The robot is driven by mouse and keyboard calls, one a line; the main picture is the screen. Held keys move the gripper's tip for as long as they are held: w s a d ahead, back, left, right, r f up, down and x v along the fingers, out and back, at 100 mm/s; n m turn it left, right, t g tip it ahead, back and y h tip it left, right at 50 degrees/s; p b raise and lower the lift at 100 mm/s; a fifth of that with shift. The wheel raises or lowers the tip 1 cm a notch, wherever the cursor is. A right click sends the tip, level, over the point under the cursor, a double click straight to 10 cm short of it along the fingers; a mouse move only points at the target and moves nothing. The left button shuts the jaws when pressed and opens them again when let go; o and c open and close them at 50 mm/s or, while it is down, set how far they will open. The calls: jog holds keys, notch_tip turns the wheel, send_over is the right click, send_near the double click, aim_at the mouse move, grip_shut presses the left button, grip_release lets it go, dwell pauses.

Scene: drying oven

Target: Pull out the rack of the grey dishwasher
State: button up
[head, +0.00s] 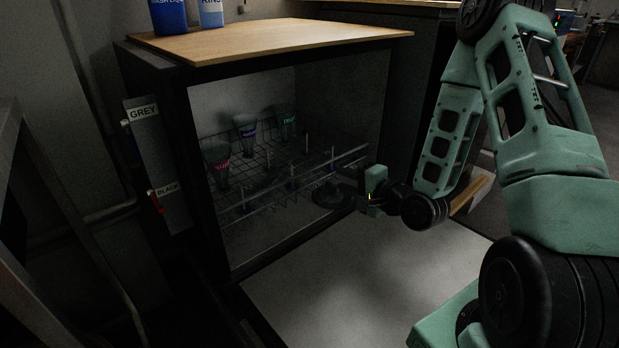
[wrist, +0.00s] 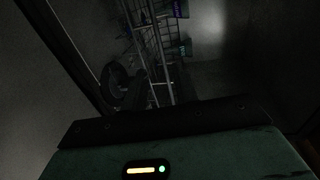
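The dishwasher (head: 185,110) stands open, with its door (head: 370,270) folded down flat in front. Its wire rack (head: 240,158) sits inside the cavity and holds several glasses, such as a glass with a red label (head: 218,165). The rack also shows at the top of the wrist view (wrist: 160,45). My gripper (head: 338,190) is at the right end of the rack's front edge, above the door. Its dark fingers are hard to make out in the shadow. I cannot tell whether they touch the rack or whether they are open.
A wooden top (head: 270,40) covers the dishwasher, with a blue bottle (head: 168,15) and a rinse bottle (head: 211,12) on it. A panel (head: 155,160) labelled GREY and BLACK is at the left. The lowered door's surface is clear.

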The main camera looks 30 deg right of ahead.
aim_at(315, 169)
jog(key=b+x, duration=0.4)
jog(key=x, duration=1)
jog(key=shift+b, duration=0.4)
grip_shut()
